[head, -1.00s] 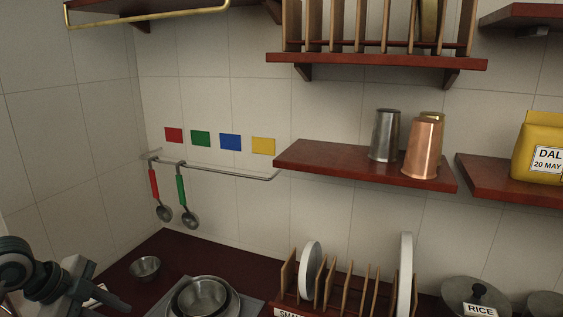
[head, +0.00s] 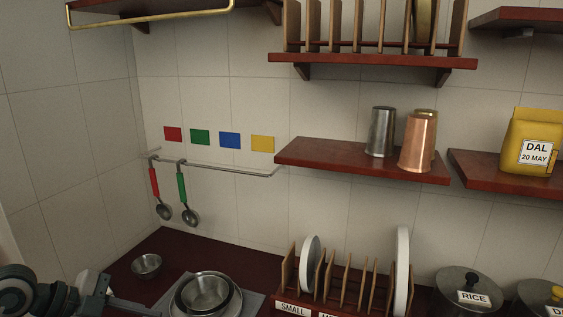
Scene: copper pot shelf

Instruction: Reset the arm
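Part of my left arm shows at the bottom left corner of the head view, with grey and dark links. My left gripper (head: 100,294) is at the lower edge, partly cut off, left of the small steel bowl (head: 147,265) and apart from it. Its fingers are not clear enough to tell whether they are open or shut. No held object can be made out. My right arm and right gripper are out of view.
A plate rack (head: 335,290) and a RICE pot (head: 467,290) are to the right. Red and green ladles (head: 183,190) hang from a rail. A shelf (head: 325,153) holds metal tumblers (head: 417,143); a DAL bag (head: 533,140) is right.

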